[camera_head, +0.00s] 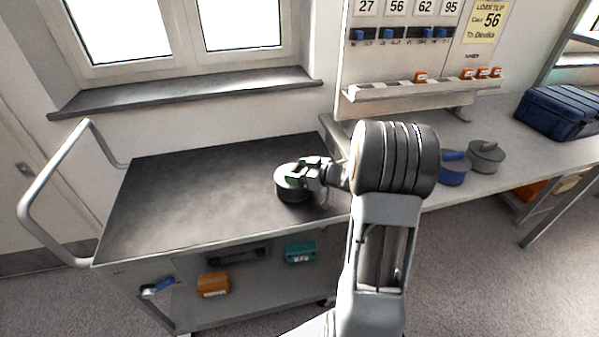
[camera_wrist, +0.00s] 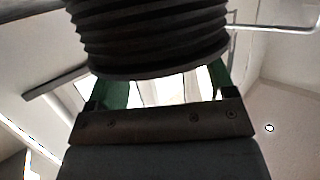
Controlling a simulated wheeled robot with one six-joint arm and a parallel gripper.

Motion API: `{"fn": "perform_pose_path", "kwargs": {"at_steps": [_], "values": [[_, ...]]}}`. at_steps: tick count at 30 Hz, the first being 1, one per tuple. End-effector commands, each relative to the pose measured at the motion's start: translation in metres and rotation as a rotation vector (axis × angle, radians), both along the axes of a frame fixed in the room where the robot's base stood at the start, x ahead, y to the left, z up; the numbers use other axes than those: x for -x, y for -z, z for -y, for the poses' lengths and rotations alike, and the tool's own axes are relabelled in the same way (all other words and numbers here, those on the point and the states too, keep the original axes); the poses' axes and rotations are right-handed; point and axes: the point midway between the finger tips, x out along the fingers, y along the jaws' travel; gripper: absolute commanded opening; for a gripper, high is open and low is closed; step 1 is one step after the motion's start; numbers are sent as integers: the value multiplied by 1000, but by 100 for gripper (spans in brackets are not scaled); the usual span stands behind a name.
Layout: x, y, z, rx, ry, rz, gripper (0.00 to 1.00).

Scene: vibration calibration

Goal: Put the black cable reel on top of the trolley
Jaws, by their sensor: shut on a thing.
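The black cable reel (camera_head: 293,190) is at the right part of the trolley's dark top (camera_head: 190,195) in the head view. My gripper (camera_head: 300,176) is shut on the reel, reaching it from the right side. In the wrist view the ribbed dark reel (camera_wrist: 150,35) fills the upper middle, with the green fingers of my gripper (camera_wrist: 160,90) on either side of it. I cannot tell whether the reel's underside touches the trolley top or hangs slightly above it.
The trolley's lower shelf holds an orange box (camera_head: 213,284) and a teal box (camera_head: 300,251). A workbench (camera_head: 500,120) to the right carries a blue reel (camera_head: 454,168), a grey reel (camera_head: 487,156) and a blue case (camera_head: 562,112). The left of the trolley top is clear.

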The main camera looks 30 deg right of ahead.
Motion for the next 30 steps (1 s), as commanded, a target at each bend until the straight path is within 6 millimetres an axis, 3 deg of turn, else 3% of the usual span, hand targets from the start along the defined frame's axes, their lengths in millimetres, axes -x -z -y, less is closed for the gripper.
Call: {"fn": "perform_pose_path", "kwargs": {"at_steps": [8,9,15,25,30], "values": [[0,4,0,-1,0,2,15],[0,4,0,-1,-1,-1,80],[0,3,0,-1,-1,-1,99],[1,-3,1,1,1,2,100],[22,-11,15,0,5,0,100]]}}
